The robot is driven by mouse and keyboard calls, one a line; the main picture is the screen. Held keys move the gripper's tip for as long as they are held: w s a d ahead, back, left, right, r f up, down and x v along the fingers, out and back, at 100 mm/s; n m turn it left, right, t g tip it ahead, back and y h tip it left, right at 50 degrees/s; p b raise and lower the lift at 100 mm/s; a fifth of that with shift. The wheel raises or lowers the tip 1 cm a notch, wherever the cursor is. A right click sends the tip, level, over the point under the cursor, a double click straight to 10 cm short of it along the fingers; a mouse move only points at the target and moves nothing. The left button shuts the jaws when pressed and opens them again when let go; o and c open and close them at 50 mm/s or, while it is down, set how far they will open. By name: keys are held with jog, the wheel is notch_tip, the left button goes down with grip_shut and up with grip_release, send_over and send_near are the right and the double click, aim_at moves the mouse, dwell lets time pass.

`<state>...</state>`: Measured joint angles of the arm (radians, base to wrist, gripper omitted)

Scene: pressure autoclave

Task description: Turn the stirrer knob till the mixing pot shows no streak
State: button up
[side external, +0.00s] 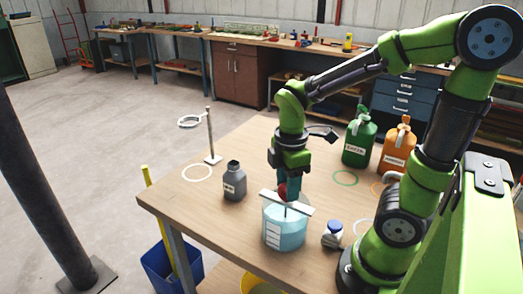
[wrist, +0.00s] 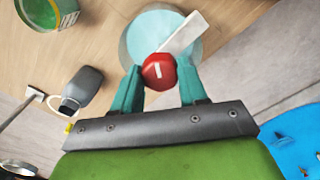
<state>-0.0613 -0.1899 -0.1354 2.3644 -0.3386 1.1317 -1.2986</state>
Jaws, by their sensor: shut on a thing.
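The mixing pot (side external: 285,229) is a clear vessel of pale blue liquid with a white label, near the table's front edge. No streak can be made out in the liquid at this size. A white bar (side external: 287,203) lies across its top; it also shows in the wrist view (wrist: 184,33). The red stirrer knob (wrist: 158,71) with a white mark stands at the bar; in the side view (side external: 282,190) it is partly covered. My gripper (wrist: 160,76) points down over the pot, its teal fingers shut on the knob. The fingers also show in the side view (side external: 290,184).
Green (side external: 359,138) and orange (side external: 396,146) jugs stand behind. A ring stand (side external: 211,140) is at the back left. A blue bin (side external: 172,264) is on the floor.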

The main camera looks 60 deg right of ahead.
jog(key=shift+n, duration=2.1)
jog(key=o, duration=1.1)
jog(key=shift+c, duration=0.2)
jog(key=shift+r, duration=0.1)
notch_tip(320, 180, up, 17)
